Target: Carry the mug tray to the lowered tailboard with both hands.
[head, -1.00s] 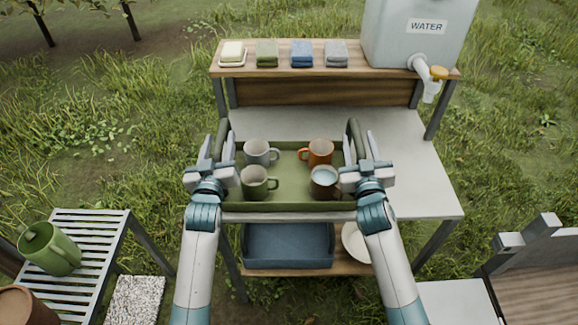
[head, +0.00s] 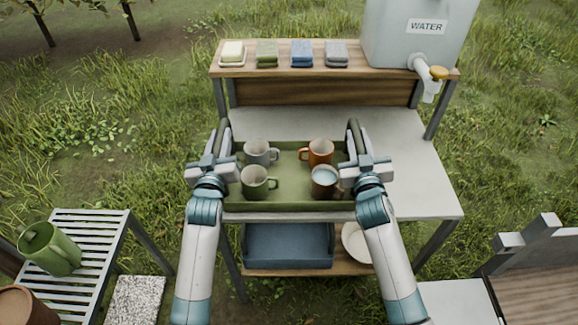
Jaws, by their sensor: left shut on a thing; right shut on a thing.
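The green mug tray (head: 289,188) rests on the grey worktop (head: 420,170). In it stand a grey mug (head: 257,151), an orange mug (head: 318,152), a green mug (head: 254,183) and a brown mug with a pale inside (head: 322,188), all upright. My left gripper (head: 218,146) is shut on the tray's left handle (head: 223,132). My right gripper (head: 360,146) is shut on the right handle (head: 354,130). The fingers partly hide both handles. A wooden surface with a grey frame (head: 545,270) at lower right may be the tailboard; I cannot tell.
A shelf behind the tray holds folded cloths (head: 301,54), a soap dish (head: 232,54) and a water tank (head: 415,35). A blue bin (head: 288,246) and white plate (head: 354,242) sit below. A slatted bench (head: 95,230) with a green jug (head: 48,249) stands left. The worktop's right side is clear.

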